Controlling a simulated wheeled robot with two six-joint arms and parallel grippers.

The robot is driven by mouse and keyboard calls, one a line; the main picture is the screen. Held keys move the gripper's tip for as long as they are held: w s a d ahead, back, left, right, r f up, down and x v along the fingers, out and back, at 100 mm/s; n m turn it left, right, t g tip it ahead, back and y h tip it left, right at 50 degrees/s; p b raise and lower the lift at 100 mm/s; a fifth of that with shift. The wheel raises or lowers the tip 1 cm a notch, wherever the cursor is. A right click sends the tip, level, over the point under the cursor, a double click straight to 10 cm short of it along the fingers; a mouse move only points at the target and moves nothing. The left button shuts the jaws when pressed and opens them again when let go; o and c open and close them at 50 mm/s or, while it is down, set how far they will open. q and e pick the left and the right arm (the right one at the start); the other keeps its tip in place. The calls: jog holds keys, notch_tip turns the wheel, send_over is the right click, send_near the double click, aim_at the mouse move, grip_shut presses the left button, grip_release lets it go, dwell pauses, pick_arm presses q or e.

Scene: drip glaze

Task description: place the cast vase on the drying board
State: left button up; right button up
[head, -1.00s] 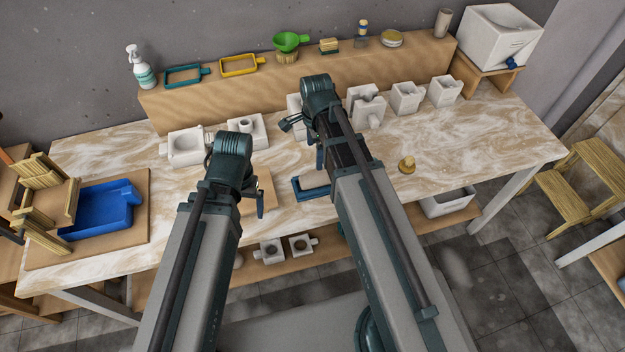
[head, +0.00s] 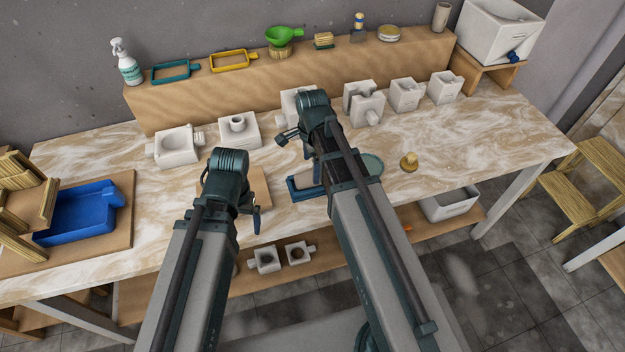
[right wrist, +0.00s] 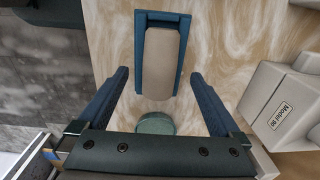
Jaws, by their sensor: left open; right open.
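I cannot pick out the cast vase for certain. A white block with a short round neck (head: 238,128) stands on the table, left of my right gripper. A small light wooden board (head: 262,187), perhaps the drying board, lies partly hidden behind my left gripper (head: 252,216). That gripper is open and appears empty. My right gripper (head: 312,172) is open over the table.
A teal disc (head: 372,164) lies beside my right arm, with a small yellow knob (head: 409,162) to its right. Several white moulds (head: 362,103) line the back below a wooden ledge (head: 200,102). A blue tray (head: 80,215) lies at left.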

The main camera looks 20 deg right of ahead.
aim_at(303, 180)
jog(key=f+b, duration=0.4)
jog(key=f, duration=0.1)
jog(key=shift+w+d, duration=0.1)
jog(key=shift+d, duration=0.1)
jog(key=shift+r, duration=0.1)
grip_shut()
dwell(0.3)
